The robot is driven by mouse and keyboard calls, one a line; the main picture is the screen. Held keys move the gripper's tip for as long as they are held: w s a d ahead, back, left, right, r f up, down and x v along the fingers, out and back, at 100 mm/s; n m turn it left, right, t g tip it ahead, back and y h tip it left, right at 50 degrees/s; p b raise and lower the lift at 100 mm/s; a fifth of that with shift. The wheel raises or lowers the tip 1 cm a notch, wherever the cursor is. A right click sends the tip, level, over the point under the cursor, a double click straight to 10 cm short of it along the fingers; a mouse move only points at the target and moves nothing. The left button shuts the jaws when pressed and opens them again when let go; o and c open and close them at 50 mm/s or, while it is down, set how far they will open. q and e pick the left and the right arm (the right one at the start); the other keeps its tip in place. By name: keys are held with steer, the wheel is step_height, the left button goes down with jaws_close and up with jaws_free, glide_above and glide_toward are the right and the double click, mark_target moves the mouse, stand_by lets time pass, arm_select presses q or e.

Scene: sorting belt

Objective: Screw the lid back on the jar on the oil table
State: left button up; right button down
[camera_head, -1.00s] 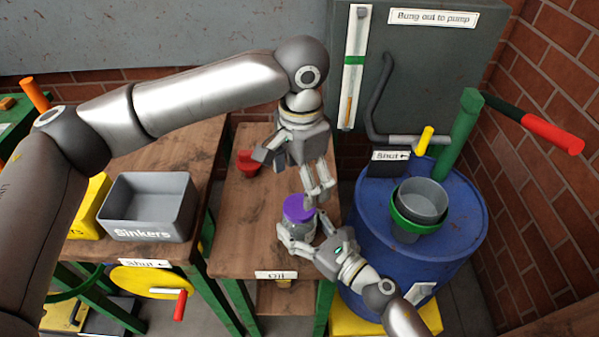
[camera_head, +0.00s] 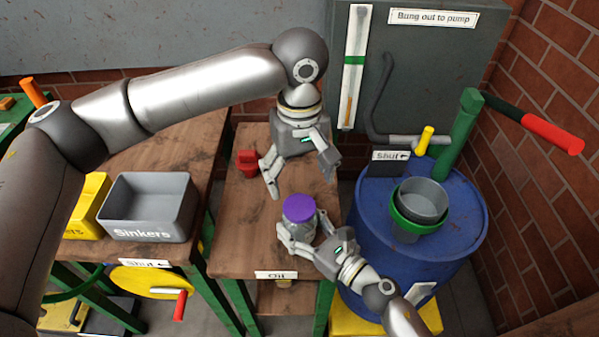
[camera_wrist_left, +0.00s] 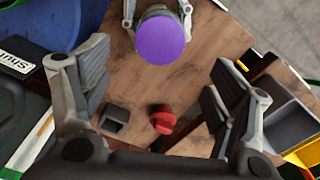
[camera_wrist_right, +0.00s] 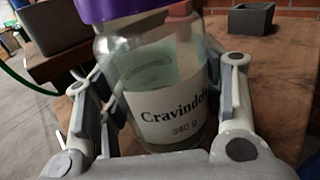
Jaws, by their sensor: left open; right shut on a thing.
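The glass jar (camera_head: 300,229) stands upright on the oil table (camera_head: 240,235), with the purple lid (camera_head: 299,208) on its mouth. I cannot tell how tight the lid is. My right gripper (camera_head: 304,240) is shut around the jar's body; in the right wrist view the jar (camera_wrist_right: 165,90) sits between its fingers, its label reading "Cravindel…", with the lid (camera_wrist_right: 110,8) at the top edge. My left gripper (camera_head: 299,173) is open and empty, behind and above the jar. In the left wrist view the lid (camera_wrist_left: 160,40) is apart from its spread fingers.
A red object (camera_head: 247,162) stands at the table's back left. A small dark box (camera_wrist_left: 115,118) shows near it in the left wrist view. A grey "Sinkers" bin (camera_head: 150,208) is to the left; a blue drum (camera_head: 450,235) with stacked buckets stands close on the right.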

mark_target(299, 206)
arm_select(q)
steer(key=shift+n, duration=0.3)
steer(key=shift+f, duration=4)
